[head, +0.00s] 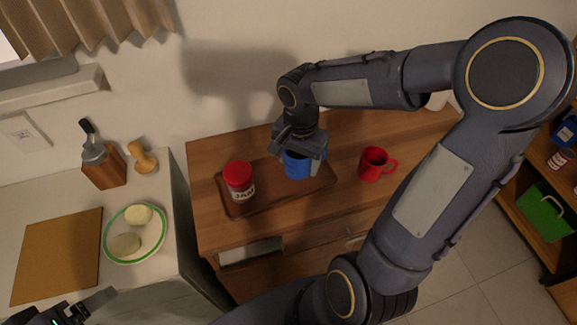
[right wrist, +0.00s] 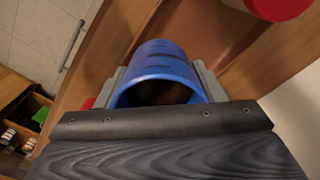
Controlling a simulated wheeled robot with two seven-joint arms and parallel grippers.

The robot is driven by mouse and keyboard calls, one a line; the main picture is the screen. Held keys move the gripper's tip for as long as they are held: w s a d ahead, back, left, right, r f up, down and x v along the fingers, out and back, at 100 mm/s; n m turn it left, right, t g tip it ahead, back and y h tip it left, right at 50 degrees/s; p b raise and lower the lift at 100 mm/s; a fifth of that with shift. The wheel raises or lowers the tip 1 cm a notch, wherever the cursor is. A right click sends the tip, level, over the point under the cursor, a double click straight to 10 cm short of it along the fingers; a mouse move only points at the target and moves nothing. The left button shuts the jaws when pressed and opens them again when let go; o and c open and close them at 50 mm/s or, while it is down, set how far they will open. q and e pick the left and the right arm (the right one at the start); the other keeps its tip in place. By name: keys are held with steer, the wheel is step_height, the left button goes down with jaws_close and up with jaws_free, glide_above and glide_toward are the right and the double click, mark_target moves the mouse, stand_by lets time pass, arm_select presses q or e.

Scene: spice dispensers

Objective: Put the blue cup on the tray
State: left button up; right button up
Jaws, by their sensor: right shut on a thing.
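The blue cup (head: 298,165) is upright over the right part of the brown tray (head: 232,210) on the wooden cabinet. My right gripper (head: 301,158) comes down from above and is shut on the cup. In the right wrist view the grey fingers press the blue cup (right wrist: 158,62) from both sides, and its open mouth shows. I cannot tell whether the cup's base touches the tray. My left gripper (head: 78,308) is at the lower left corner, partly cut off by the frame, and its opening is unclear.
A red-lidded jam jar (head: 240,180) stands on the tray's left part. A red mug (head: 374,164) stands on the cabinet (head: 205,150), right of the tray. A plate (head: 118,250) with two roundish items and a cutting board (head: 58,256) lie on the left counter.

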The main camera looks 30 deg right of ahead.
steer(key=w+f, duration=0.4)
steer(key=f, duration=0.1)
steer(key=shift+f, duration=1.45)
steer(key=shift+s, duration=0.1)
steer(key=shift+d+f, duration=0.1)
steer(key=shift+f, duration=0.1)
steer(key=o, duration=1.2)
steer(key=shift+r, duration=0.1)
step_height(320, 180, up, 11)
steer(key=s+a+r+n+t+y, duration=0.1)
steer(key=s+a+n+t, duration=0.1)
steer(key=s, duration=0.3)
steer(key=s+a+r+n+t+y, duration=0.1)
steer(key=s+r+n, duration=0.1)
steer(key=s+n, duration=0.2)
steer(key=s+a+r+n+t+y, duration=0.1)
steer(key=s+a+n+t, duration=0.1)
steer(key=s+n, duration=0.2)
steer(key=shift+s+a+r+t+y, duration=0.1)
steer(key=shift+s+a+t+y, duration=0.1)
steer(key=shift+s, duration=0.75)
steer(key=shift+s+a+r+t+y, duration=0.1)
steer(key=shift+s+a+y, duration=0.1)
steer(key=shift+s, duration=0.7)
